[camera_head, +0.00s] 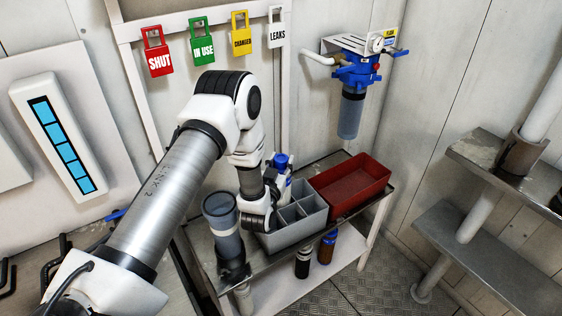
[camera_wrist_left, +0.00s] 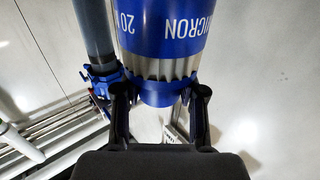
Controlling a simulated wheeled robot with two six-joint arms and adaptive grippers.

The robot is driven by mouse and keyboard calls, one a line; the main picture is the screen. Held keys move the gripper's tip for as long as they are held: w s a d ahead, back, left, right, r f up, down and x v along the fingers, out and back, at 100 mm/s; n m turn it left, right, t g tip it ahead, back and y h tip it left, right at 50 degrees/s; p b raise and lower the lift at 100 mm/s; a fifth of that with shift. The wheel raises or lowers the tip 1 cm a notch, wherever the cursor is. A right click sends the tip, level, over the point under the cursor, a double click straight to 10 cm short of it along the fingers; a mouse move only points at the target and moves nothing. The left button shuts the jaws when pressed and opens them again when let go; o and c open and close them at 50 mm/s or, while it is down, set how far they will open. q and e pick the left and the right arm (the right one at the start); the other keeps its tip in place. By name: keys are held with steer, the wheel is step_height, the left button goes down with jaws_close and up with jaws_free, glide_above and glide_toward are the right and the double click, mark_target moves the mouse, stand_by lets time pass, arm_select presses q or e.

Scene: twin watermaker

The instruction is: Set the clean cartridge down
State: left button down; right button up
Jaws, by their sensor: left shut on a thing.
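The cartridge (camera_wrist_left: 160,66) has a white pleated body with a blue band marked MICRON. My left gripper (camera_wrist_left: 158,100) is shut on it near its blue end in the left wrist view. In the head view the left gripper (camera_head: 277,180) is small and partly hidden by my wrist. The blue-and-white cartridge (camera_head: 283,161) shows there just behind it, above or behind the grey divided tray (camera_head: 290,237). I cannot tell whether the cartridge touches anything below. My right gripper is not in view.
A red bin (camera_head: 350,204) stands right of the grey tray on the bench. A grey cylinder (camera_head: 222,214) stands at the bench's left. A blue filter housing (camera_head: 351,112) hangs on the wall behind. Bottles (camera_head: 327,248) stand on the shelf below.

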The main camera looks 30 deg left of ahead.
arm_select(q)
steer(key=shift+s, duration=0.1)
steer(key=c, duration=0.7)
jaws_free()
steer(key=shift+f, duration=0.1)
steer(key=shift+r, duration=0.3)
steer(key=b+v, duration=0.2)
steer(key=v, duration=1)
steer(key=s+d+f+m+g+h, duration=0.1)
steer(key=s+d+f+g+h, duration=0.15)
steer(key=f, duration=0.35)
steer(key=s+d+f+g+h, duration=0.1)
steer(key=s+d+f+g, duration=0.15)
steer(key=f, duration=0.25)
steer(key=s+d+f+g, duration=0.1)
steer(key=s+f+g, duration=0.2)
steer(key=s, duration=0.4)
steer(key=s+d+f+m+g+h, duration=0.1)
steer(key=s+d+f+g, duration=0.1)
steer(key=s+f+g, duration=0.2)
steer(key=s+d+f+m+g+h, duration=0.1)
steer(key=s+g, duration=0.4)
steer(key=s, duration=0.5)
steer(key=shift+d+f, duration=0.35)
steer(key=shift+f, duration=0.35)
steer(key=shift+d+f, duration=0.4)
steer(key=shift+f, duration=0.3)
